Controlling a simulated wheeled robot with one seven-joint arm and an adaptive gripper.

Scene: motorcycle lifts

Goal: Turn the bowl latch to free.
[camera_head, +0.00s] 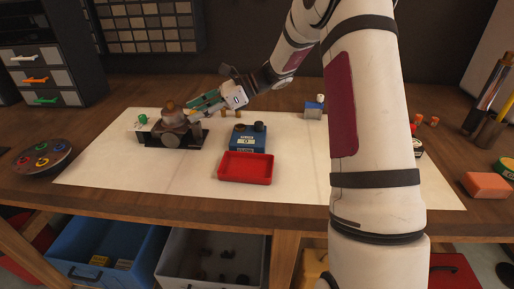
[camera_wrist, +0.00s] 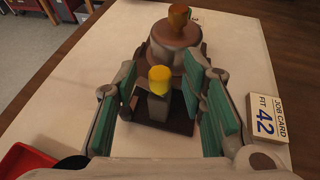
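A carburettor-like unit (camera_head: 172,122) stands on a dark base at the left of the white mat, with a round grey-brown body and a brown knob on top. In the wrist view its round body (camera_wrist: 174,40) is at the back. In front of it stands a short grey post with a yellow cap (camera_wrist: 160,78); it may be the bowl latch, but I cannot tell for sure. My gripper (camera_head: 194,108) is at the unit's right side. In the wrist view my gripper (camera_wrist: 160,88) is open, its green-padded fingers on either side of the yellow-capped post, with visible gaps.
A job card reading "FIT 42" (camera_wrist: 266,118) lies right of the fingers in the wrist view. A red tray (camera_head: 245,168) and a blue device (camera_head: 247,139) stand on the mat (camera_head: 110,172). A round dish with coloured rings (camera_head: 42,158) is at far left.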

